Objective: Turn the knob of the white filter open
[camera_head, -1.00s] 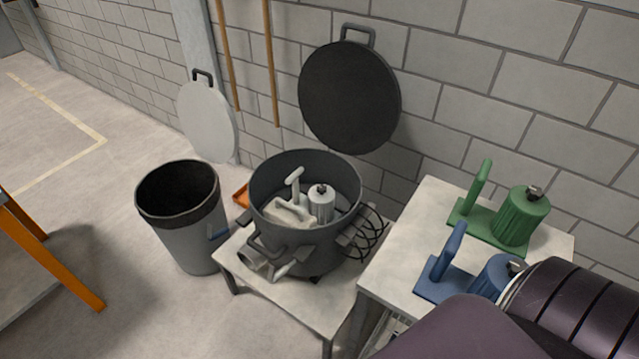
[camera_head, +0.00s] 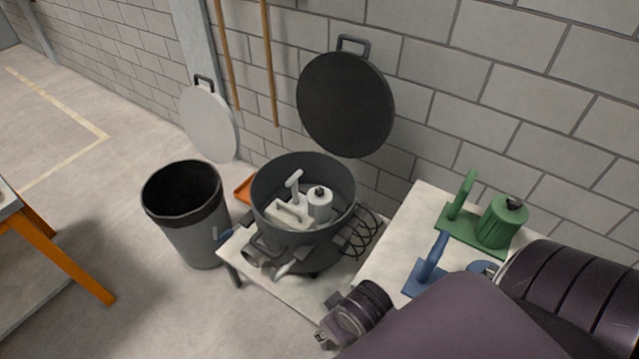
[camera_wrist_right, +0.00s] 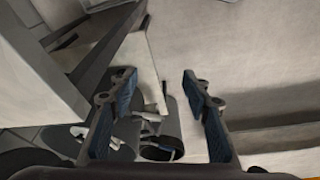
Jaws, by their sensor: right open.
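The white filter (camera_head: 319,207) stands upright inside the dark grey pot (camera_head: 262,190) in the head view. Its small dark knob (camera_head: 319,191) shows on top; which way it is turned is too small to tell. A white base with an upright handle (camera_head: 295,186) is beside it. I cannot pick out the filter clearly there.
The green filter (camera_head: 502,222) and a partly hidden blue one (camera_head: 432,265) stand on the right table (camera_head: 395,235). A grey bin (camera_head: 190,235) is left of the pot's low stand (camera_head: 305,287). Black cables (camera_head: 364,235) hang at the pot's right side. A dark round lid (camera_head: 345,103) is behind.

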